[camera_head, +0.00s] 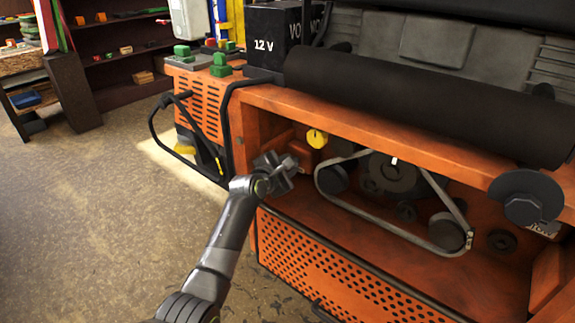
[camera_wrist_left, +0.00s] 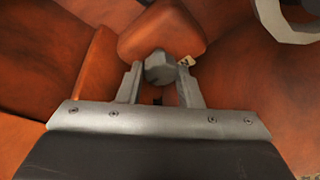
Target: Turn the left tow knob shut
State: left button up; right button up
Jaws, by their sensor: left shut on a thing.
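The left tow knob (camera_wrist_left: 160,68) is a small grey faceted knob on a raised orange housing inside the mower's open front bay. In the left wrist view it sits between my two fingers, which are shut on its sides. In the head view my left gripper (camera_head: 283,172) reaches into the left end of the bay and hides most of the knob. The fingers also show in the left wrist view (camera_wrist_left: 160,78). My right gripper does not show in either view.
A yellow knob (camera_head: 317,138) is just above and right of my gripper. A belt (camera_head: 345,218) runs round pulleys to the right. The orange upper beam (camera_head: 400,140) and perforated lower panel (camera_head: 340,275) border the bay. Open floor (camera_head: 110,220) lies left.

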pick_arm(q)
jog(key=shift+m+p, duration=0.3)
jog(key=shift+p, duration=0.05)
jog(key=shift+s+d+m+t+y+p, duration=0.1)
jog(key=shift+m+t+y+p, duration=0.2)
jog(key=shift+m+p, duration=0.4)
jog(key=shift+f+m+t, duration=0.2)
jog(key=shift+m+t, duration=0.3)
jog(key=shift+m, duration=1.1)
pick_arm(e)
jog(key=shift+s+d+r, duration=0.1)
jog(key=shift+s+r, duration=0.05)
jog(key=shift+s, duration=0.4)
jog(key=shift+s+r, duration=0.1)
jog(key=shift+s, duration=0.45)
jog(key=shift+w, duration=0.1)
pick_arm(q)
jog(key=o, duration=1)
jog(key=shift+r, duration=0.1)
